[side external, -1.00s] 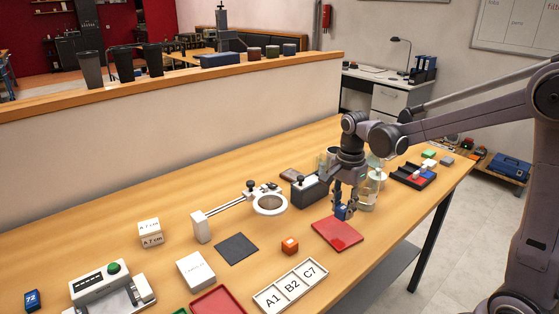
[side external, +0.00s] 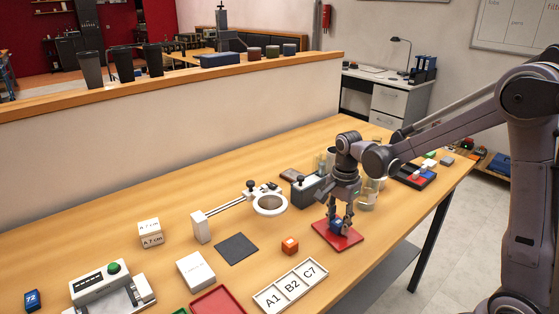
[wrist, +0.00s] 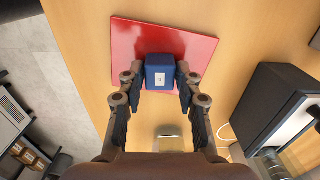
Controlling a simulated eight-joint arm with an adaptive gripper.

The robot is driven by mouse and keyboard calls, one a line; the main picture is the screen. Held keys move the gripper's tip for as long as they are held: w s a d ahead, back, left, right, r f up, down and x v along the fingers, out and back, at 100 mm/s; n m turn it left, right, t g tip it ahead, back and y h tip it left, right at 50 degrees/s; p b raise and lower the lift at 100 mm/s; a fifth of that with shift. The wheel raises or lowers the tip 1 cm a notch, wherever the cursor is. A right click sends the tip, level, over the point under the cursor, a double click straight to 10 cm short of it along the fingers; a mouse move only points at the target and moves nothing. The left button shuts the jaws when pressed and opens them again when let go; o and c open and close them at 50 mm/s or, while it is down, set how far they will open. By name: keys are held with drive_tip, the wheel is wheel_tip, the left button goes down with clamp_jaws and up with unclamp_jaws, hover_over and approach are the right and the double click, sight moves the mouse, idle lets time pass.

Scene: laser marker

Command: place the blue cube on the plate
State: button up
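The red plate (side external: 352,238) is a flat square on the wooden table; it also shows in the wrist view (wrist: 125,45). The blue cube (side external: 336,224) is at the plate's middle in the side view, low over it or touching it; I cannot tell which. In the wrist view the cube (wrist: 160,72) has a small white label and sits between my fingertips, with the plate behind it. My gripper (wrist: 160,80) points down over the plate and appears shut on the cube, a finger on each side. In the side view my gripper (side external: 338,218) partly hides the cube.
A black box (side external: 309,189) and glass containers (side external: 368,194) stand close behind. A dark square mat (side external: 236,249) lies farther left.

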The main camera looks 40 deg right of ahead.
sight(338, 222)
drive_tip(key=shift+o, duration=0.6)
wheel_tip(338, 222, up, 12)
drive_tip(key=s+a+f+n+t, duration=0.1)
drive_tip(key=s+a+n+t, duration=0.2)
drive_tip(key=n, duration=0.6)
drive_tip(key=s+a+f+n+t, duration=0.1)
drive_tip(key=s+a+n+t, duration=0.3)
drive_tip(key=s+n, duration=0.3)
drive_tip(key=shift+s+a+n, duration=0.25)
drive_tip(key=shift+s+n, duration=0.1)
drive_tip(key=shift+n, duration=0.65)
drive_tip(key=shift+o, duration=0.3)
